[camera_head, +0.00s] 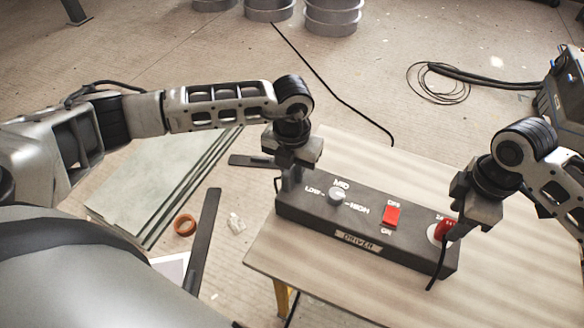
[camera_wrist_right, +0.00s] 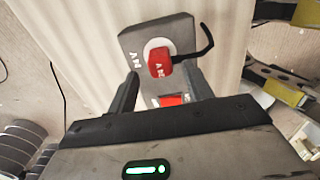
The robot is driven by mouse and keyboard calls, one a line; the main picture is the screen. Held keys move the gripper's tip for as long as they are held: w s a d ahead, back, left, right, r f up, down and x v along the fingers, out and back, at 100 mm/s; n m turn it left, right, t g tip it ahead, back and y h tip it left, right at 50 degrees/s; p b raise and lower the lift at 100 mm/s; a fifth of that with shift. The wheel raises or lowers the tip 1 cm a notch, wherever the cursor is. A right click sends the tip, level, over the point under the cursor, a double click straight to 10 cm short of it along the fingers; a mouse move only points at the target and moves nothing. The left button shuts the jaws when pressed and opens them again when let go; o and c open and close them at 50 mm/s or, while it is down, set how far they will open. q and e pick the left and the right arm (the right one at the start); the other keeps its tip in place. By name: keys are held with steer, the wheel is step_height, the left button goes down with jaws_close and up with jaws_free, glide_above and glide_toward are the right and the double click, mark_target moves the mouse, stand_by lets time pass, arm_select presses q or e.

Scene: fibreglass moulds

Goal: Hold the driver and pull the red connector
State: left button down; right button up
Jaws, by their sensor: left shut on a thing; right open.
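The driver (camera_head: 318,214) is a long black box on the table, with a white knob, a red switch (camera_head: 391,216) and a label on its front. My left gripper (camera_head: 286,186) is shut on its left end. The red connector (camera_head: 443,229) sits in a round white socket at the driver's right end, with a black cable hanging from it. My right gripper (camera_head: 458,224) is open beside the connector and partly hides it. In the right wrist view the connector (camera_wrist_right: 160,62) shows just beyond and between the open fingertips (camera_wrist_right: 160,84), with no visible grip on it.
The wooden table (camera_head: 290,250) has bare surface behind and in front of the driver. Green-grey sheets (camera_head: 150,190), an orange tape ring (camera_head: 185,225) and a dark strip (camera_head: 206,240) lie at left. Coiled cable (camera_head: 440,85) and grey round moulds (camera_head: 332,15) are on the floor behind.

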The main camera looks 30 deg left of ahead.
mark_target(451, 224)
arm_select(q)
steer(key=shift+r, duration=0.1)
arm_select(e)
steer(key=shift+f, duration=2.5)
jaws_close()
steer(key=shift+r, duration=3.05)
steer(key=shift+r, duration=2.5)
arm_select(q)
steer(key=c, duration=1.2)
jaws_free()
